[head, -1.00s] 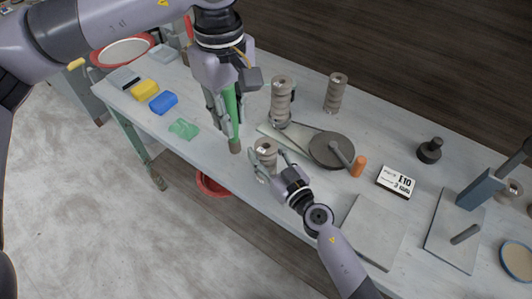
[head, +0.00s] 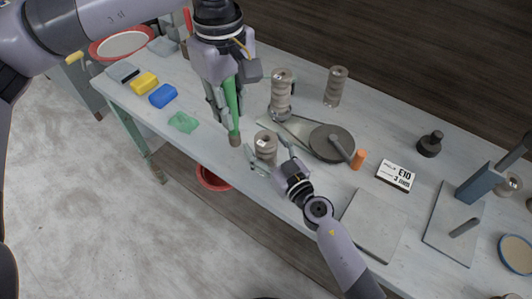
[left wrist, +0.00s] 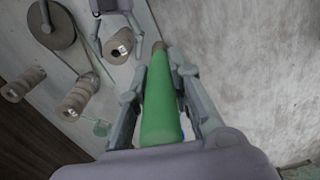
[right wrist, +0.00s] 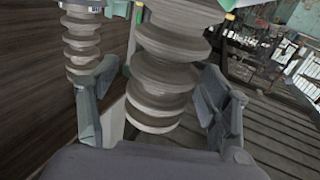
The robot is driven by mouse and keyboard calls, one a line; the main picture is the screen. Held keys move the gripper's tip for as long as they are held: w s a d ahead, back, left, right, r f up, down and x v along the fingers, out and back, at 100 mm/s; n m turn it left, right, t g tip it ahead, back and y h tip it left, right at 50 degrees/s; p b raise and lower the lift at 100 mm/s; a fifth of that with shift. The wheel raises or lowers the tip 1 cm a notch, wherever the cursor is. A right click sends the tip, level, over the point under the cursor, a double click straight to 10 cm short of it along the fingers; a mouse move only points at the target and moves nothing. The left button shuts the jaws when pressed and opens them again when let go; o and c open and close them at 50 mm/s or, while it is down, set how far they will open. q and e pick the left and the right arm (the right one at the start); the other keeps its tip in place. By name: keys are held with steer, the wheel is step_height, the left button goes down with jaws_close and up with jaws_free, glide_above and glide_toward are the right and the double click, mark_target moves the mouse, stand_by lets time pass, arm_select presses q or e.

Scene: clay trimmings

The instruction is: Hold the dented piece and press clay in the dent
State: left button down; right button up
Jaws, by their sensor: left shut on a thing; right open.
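My left gripper (head: 226,108) is shut on a green tapered tool (head: 233,105) with a brown tip. The tool hangs tip down near the table's front edge. It also shows between the fingers in the left wrist view (left wrist: 160,108). My right gripper (head: 272,154) is open, its fingers on either side of a ribbed grey-brown clay piece (head: 265,146). That piece fills the middle of the right wrist view (right wrist: 165,75), with no clear finger contact. I cannot make out a dent. The tool tip is left of this piece and apart from it.
Two more ribbed pieces (head: 281,88) (head: 336,87) stand behind. A dark round disc (head: 328,138), an orange cylinder (head: 358,160) and a white card box (head: 397,175) lie to the right. A green lump (head: 183,122) and blue (head: 163,96) and yellow (head: 145,83) blocks lie left.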

steer(key=v, duration=1.2)
steer(key=shift+f, duration=0.1)
